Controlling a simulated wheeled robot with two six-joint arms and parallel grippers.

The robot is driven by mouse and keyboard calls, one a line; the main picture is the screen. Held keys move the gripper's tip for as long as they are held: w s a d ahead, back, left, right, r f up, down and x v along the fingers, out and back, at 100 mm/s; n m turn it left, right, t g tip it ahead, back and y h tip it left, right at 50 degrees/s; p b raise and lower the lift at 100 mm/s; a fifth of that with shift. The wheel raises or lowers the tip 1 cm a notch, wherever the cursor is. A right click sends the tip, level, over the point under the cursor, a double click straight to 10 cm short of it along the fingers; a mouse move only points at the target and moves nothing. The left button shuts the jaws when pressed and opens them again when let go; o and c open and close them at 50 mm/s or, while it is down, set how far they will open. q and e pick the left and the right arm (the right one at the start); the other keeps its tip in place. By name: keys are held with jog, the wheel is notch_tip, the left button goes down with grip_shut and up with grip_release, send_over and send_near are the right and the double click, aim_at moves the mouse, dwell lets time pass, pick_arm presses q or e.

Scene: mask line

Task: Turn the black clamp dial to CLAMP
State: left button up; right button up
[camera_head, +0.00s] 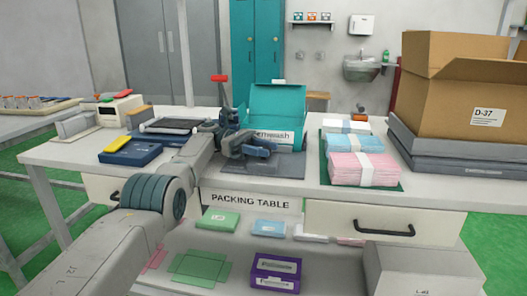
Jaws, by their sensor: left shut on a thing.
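My left gripper (262,147) is over the middle of the packing table (310,180), in front of the teal box. Its dark fingers are shut on a dark part that I take to be the black clamp dial; the gripper mostly hides it, and its pointer and any CLAMP mark cannot be read. A dark upright device with a red handle (219,78) stands just behind my left wrist. My right gripper is not in view.
An open teal box (278,100) stands behind the gripper. Pink and blue packs (362,168) lie on the right, beside a cardboard box (455,85) on grey trays. A blue tray (130,153) and a dark flat device (170,126) lie on the left.

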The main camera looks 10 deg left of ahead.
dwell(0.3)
pick_arm(q)
jog(key=o, duration=1)
jog(key=shift+c, duration=0.2)
